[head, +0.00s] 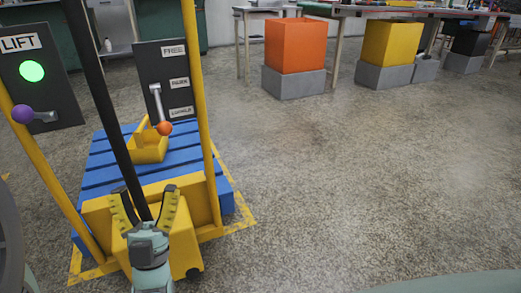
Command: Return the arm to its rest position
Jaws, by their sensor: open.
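My gripper (144,204) is at the lower left of the head view, pointing away from the camera, with its two fingers spread apart. A long black bar or hose (97,85) slants down from the top edge and shows between the open fingers. I cannot tell whether it touches them. Beyond the fingers is the yellow frame of a lift truck (205,120). My gripper looks empty.
A blue pallet (185,155) carries a yellow bin (148,150). A "LIFT" panel (35,70) has a green light and purple-knobbed lever; another panel (178,65) has an orange-knobbed lever. Orange (295,45) and yellow (390,42) boxes stand behind. Floor at right is clear.

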